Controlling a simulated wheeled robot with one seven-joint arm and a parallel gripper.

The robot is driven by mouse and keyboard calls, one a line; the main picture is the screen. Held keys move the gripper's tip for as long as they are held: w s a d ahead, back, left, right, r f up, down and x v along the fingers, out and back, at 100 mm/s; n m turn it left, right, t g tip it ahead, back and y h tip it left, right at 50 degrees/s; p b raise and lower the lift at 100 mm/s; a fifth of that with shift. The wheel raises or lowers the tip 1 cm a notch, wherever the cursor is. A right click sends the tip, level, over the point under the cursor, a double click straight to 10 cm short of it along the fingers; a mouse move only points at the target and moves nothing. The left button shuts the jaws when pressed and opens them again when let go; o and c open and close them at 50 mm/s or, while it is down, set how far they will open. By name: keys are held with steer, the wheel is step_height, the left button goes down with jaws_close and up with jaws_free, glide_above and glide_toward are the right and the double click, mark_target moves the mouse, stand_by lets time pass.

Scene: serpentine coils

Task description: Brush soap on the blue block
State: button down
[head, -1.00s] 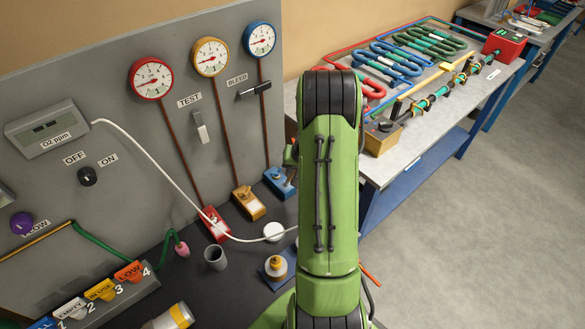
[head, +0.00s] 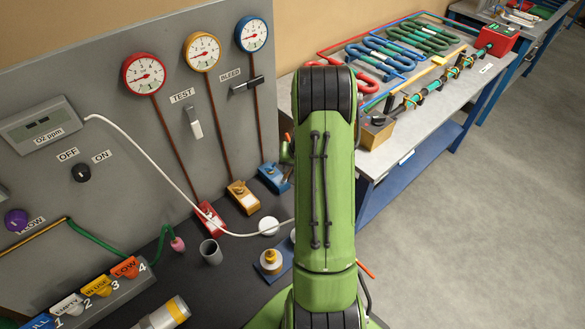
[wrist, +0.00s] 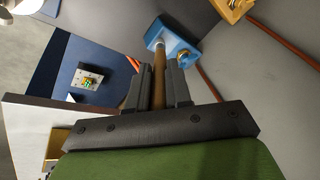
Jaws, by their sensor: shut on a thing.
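The blue block (head: 273,177) sits at the foot of the panel, at the lower end of the pipe from the blue-rimmed gauge, left of my arm in the head view. It also shows at the top middle of the wrist view (wrist: 176,42). My gripper (wrist: 159,72) is shut on the brown handle of a brush (wrist: 159,78). The brush's far end overlaps the blue block in the wrist view; I cannot tell whether it touches. My arm hides most of the gripper in the head view.
A red block (head: 209,218) and an orange block (head: 243,197) stand beside the blue one. A grey cup (head: 210,251), a white disc (head: 269,226) and a yellow-ringed jar (head: 271,260) are on the dark bench. A white hose (head: 160,187) crosses the panel. A workbench with coils (head: 400,60) is behind right.

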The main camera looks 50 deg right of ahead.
steer(key=shift+p+v, duration=0.3)
steer(key=shift+v, duration=0.8)
steer(key=shift+w+r+p, duration=0.25)
steer(key=shift+r+p, duration=0.15)
steer(key=shift+r, duration=0.15)
steer(key=shift+w+r+p, duration=0.25)
steer(key=shift+r+p, duration=0.1)
steer(key=shift+r, duration=0.15)
steer(key=shift+s+d+r+p, duration=0.15)
steer(key=shift+r+p, duration=1)
steer(key=shift+r, duration=0.85)
steer(key=shift+f, duration=0.1)
